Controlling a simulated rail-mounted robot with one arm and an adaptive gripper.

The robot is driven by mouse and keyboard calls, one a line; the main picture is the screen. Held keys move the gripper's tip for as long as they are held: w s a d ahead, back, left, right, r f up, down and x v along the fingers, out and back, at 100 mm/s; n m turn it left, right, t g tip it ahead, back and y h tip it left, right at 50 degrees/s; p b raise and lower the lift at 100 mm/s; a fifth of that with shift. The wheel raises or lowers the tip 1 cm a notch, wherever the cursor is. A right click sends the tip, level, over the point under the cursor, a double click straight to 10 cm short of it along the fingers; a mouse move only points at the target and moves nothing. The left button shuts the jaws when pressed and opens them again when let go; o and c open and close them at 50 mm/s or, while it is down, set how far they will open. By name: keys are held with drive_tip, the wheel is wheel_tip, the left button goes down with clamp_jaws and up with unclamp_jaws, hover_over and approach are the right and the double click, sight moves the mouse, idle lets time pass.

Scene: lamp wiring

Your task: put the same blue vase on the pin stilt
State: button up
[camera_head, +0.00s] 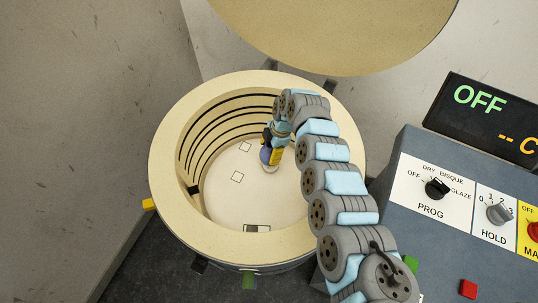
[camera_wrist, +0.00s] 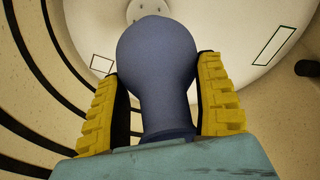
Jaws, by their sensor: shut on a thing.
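The blue vase (camera_head: 265,155) is inside the round kiln, low over its pale floor. It also fills the middle of the wrist view (camera_wrist: 156,60), its rounded body away from my wrist and its narrow part between my fingers. My gripper (camera_head: 274,154) is shut on the vase, with a yellow ridged finger on each side in the wrist view (camera_wrist: 165,100). A pale round piece with small dark marks (camera_wrist: 134,10), possibly the pin stilt, shows at the top of the wrist view, partly hidden behind the vase. I cannot tell whether the vase touches it.
The kiln wall (camera_head: 184,125) with dark heating coils surrounds my gripper. Outlined rectangles mark the kiln floor (camera_head: 220,195). The raised lid (camera_head: 340,35) is above the opening. A control panel (camera_head: 440,205) stands at the right, beside my arm, under a display reading OFF (camera_head: 490,110).

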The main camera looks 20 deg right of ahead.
sight(269, 154)
drive_tip(key=shift+f, duration=0.1)
drive_tip(key=shift+w+a+f+b, duration=0.1)
drive_tip(key=shift+w+f+b, duration=0.2)
drive_tip(key=shift+f+b, duration=0.15)
wheel_tip(269, 154, down, 3)
drive_tip(key=shift+s+r+b, duration=0.1)
drive_tip(key=shift+r+b, duration=0.1)
drive_tip(key=shift+b, duration=0.2)
drive_tip(key=o, duration=1.2)
drive_tip(key=shift+r, duration=0.15)
drive_tip(key=p+v, duration=0.3)
drive_tip(key=v, duration=0.9)
drive_tip(key=shift+p, duration=0.3)
